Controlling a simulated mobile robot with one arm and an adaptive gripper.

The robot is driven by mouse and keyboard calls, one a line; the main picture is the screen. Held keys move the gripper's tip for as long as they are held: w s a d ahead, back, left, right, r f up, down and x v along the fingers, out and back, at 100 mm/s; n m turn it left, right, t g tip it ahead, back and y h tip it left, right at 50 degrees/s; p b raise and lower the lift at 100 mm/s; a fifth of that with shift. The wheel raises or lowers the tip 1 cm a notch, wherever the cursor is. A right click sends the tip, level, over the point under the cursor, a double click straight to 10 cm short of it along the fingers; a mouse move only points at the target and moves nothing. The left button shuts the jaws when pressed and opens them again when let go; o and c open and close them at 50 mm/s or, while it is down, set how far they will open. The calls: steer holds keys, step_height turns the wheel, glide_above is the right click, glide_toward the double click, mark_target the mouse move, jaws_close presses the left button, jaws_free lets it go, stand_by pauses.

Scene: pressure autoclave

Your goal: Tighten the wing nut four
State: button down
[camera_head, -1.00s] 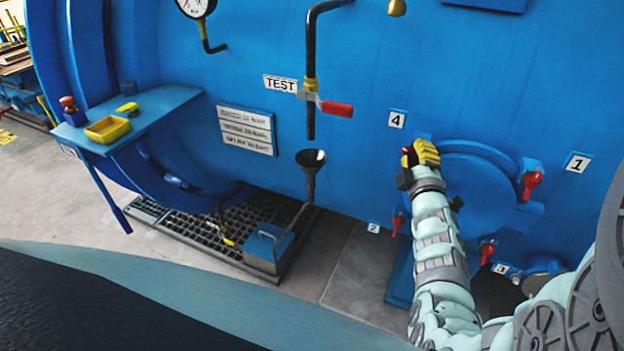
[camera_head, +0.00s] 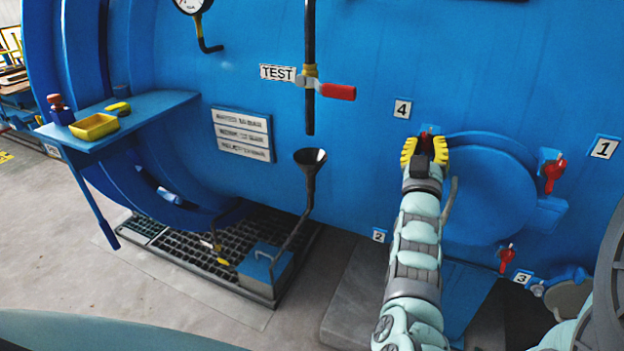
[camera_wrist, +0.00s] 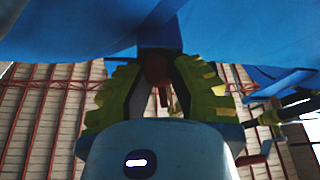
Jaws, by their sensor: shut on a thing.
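Wing nut four is red and sits at the upper left of the round blue cover (camera_head: 490,195), just under the label "4" (camera_head: 402,109). Only a small red part of wing nut four (camera_head: 427,130) shows in the head view. My gripper (camera_head: 425,147) has yellow ridged fingers, one on each side of it. In the wrist view the red nut (camera_wrist: 157,75) lies between the two fingers, below a blue lug. My gripper is shut on it. The fingers hide much of the nut, so its seating against the lug cannot be told.
Red wing nuts stand by label "1" (camera_head: 554,174) and label "3" (camera_head: 507,260). My arm covers the spot beside label "2" (camera_head: 379,236). A red-handled test valve (camera_head: 337,91) and a black funnel (camera_head: 310,158) are to the left. A blue shelf (camera_head: 165,103) is farther left.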

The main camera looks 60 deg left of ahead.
steer(key=shift+f+m+t+h+b, duration=0.1)
steer(key=shift+m+t+h+b, duration=0.45)
steer(key=shift+m, duration=0.6)
steer(key=shift+m+t+h+b, duration=0.3)
steer(key=shift+m+b, duration=0.35)
steer(key=shift+m, duration=0.8)
steer(key=c, duration=0.8)
jaws_free()
steer(key=v, duration=1.2)
steer(key=shift+s+a, duration=0.1)
